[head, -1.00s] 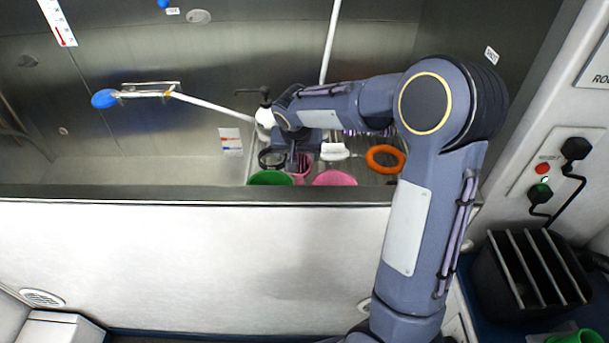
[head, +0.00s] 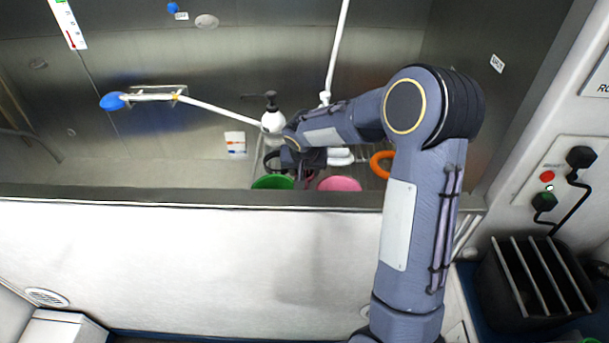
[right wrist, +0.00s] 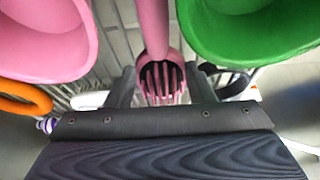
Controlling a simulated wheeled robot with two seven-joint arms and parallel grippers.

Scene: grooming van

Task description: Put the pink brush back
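The pink brush shows in the right wrist view, with its handle (right wrist: 154,25) running up the picture and its bristled head (right wrist: 162,80) between my fingers. My right gripper (right wrist: 162,92) has its fingers apart, one on each side of the brush head, with small gaps showing; I cannot tell if either finger touches it. In the head view my right gripper (head: 303,160) is low over the tub, hiding most of the brush. My left gripper is not in view.
A pink container (head: 340,184) and a green container (head: 272,182) flank the gripper closely. An orange ring (head: 382,164), a white pump bottle (head: 272,121) and a dark looped item (right wrist: 228,82) are near. The tub's front wall (head: 180,270) stands before me; the tub's left side is clear.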

